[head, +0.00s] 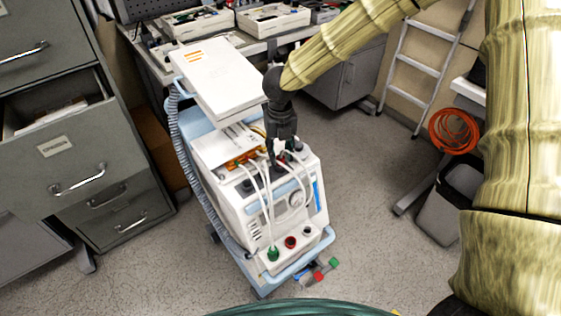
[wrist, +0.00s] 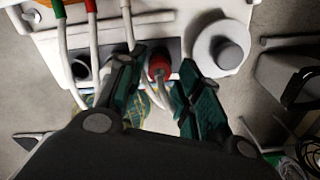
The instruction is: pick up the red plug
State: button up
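My gripper (head: 281,150) hangs down over the top of the white pump cart. In the wrist view my gripper (wrist: 155,95) is open, with a green-padded finger to either side of a red plug (wrist: 159,67). This plug sits at the edge of the white housing, with a grey stem or cable below it. I see no clear contact with the fingers. In the head view my gripper hides most of that spot. Another red end (head: 318,277) shows low at the cart's front, and a red-ringed port (head: 291,242) is on the front panel.
A grey knob (wrist: 228,52) and a dark port (wrist: 82,67) flank the plug. White cables run close by, and a green plug (head: 273,254) is at the front. A raised white lid (head: 215,75) stands behind left.

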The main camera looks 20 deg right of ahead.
jog(key=shift+f, duration=1.2)
jog(key=shift+c, duration=0.2)
grip_shut()
jog(key=shift+r, duration=0.55)
jog(key=shift+s+r, duration=0.2)
jog(key=shift+r, duration=0.4)
jog(key=shift+s+r, duration=0.2)
jog(key=shift+r, duration=0.4)
jog(key=s+a+r+b, duration=0.1)
jog(key=s+b, duration=0.1)
jog(key=s, duration=1.3)
jog(key=shift+r, duration=0.25)
